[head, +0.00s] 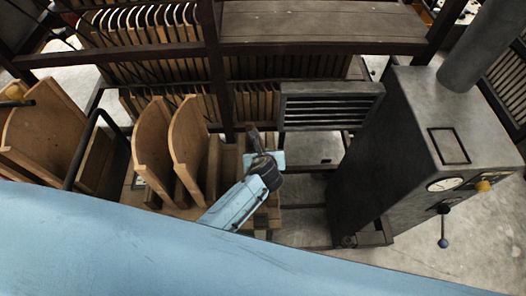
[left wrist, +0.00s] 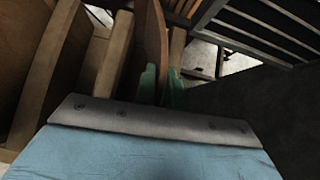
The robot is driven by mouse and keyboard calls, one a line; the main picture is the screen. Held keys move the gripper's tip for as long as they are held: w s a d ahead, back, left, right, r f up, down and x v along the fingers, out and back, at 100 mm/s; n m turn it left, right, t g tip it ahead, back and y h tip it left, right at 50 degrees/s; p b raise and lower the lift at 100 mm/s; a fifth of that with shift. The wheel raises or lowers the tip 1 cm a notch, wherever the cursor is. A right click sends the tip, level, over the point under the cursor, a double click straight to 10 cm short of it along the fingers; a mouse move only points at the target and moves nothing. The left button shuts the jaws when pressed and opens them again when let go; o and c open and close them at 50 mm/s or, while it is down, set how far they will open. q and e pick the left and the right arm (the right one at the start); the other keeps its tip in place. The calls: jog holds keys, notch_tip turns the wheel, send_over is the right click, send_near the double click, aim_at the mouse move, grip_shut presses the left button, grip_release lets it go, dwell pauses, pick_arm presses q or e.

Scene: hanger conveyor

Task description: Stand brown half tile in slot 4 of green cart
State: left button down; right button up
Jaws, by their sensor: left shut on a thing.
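My left gripper (head: 256,148) is at the middle of the head view, at the right end of a wooden rack. In the left wrist view its green fingertips (left wrist: 161,87) are shut on a thin brown board (left wrist: 150,38), which looks like the brown half tile. The tile stands roughly upright, seen nearly edge-on. In the head view it is a small dark brown sliver (head: 253,137) above the gripper. Its lower edge is hidden, so I cannot tell whether it touches the rack. No clearly green cart or slot number shows. My right gripper is not in view.
Two curved-top brown boards (head: 188,142) stand in the rack left of the gripper, with more boards (head: 45,125) farther left. A dark slatted panel (head: 330,107) is behind right. A grey machine cabinet (head: 400,150) stands at the right. Hanger rows fill the back.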

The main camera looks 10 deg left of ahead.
pick_arm(q)
jog(key=shift+w+d+f, duration=0.1)
jog(key=shift+d+f, duration=0.05)
jog(key=c, duration=1.4)
grip_release()
jog(key=shift+c, duration=0.2)
jog(key=shift+o, duration=0.3)
jog(key=shift+f, duration=0.2)
jog(key=shift+s+r, duration=0.35)
jog(key=shift+s, duration=0.05)
jog(key=p+v, duration=0.3)
jog(key=v, duration=0.9)
jog(key=shift+s+r, duration=0.2)
